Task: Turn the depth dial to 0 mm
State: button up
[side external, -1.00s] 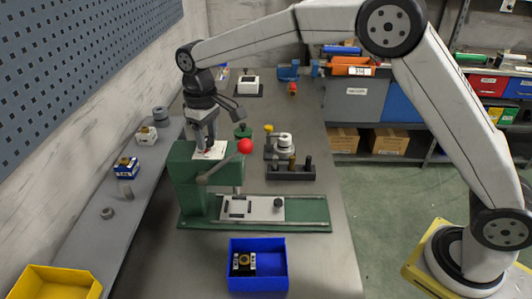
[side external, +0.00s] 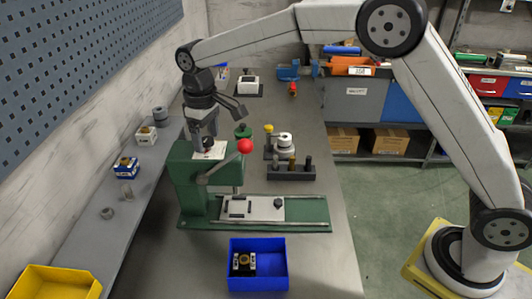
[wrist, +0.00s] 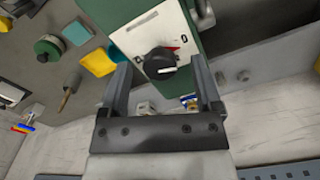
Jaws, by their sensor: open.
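The depth dial is a round black knob (wrist: 160,62) with a white pointer line, on a white plate (wrist: 140,38) on the green press. My gripper (wrist: 161,70) is open, with one finger on either side of the knob. In the side view my gripper (side external: 204,136) is over the plate (side external: 209,152) on top of the press (side external: 193,172). The dark knob shows just below the fingers; contact cannot be told.
A lever with a red ball (side external: 245,146) sticks out beside the press head. A blue bin (side external: 258,282) stands in front, and a dark block (side external: 291,173) with upright pieces stands to the right. A shelf with small parts runs along the left wall.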

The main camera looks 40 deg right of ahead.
aim_at(212, 138)
jog(key=shift+r, duration=0.1)
jog(key=shift+r, duration=3.85)
jog(key=shift+f, duration=0.1)
jog(key=shift+s+d+f, duration=0.25)
jog(key=shift+d+f, duration=0.05)
jog(key=shift+d, duration=0.2)
jog(key=s+d+f+m+t, duration=0.1)
jog(key=s+d+f, duration=0.3)
jog(key=s, duration=0.4)
jog(key=s+d+f+m, duration=0.2)
jog(key=s+d+f, duration=0.3)
jog(key=s, duration=0.3)
jog(key=s+d+f+m+t, duration=0.1)
jog(key=s+d+f, duration=0.4)
jog(key=s, duration=0.3)
jog(key=shift+d+f+m+t, duration=0.25)
jog(key=shift+d+m+t, duration=0.05)
jog(key=shift+d, duration=0.35)
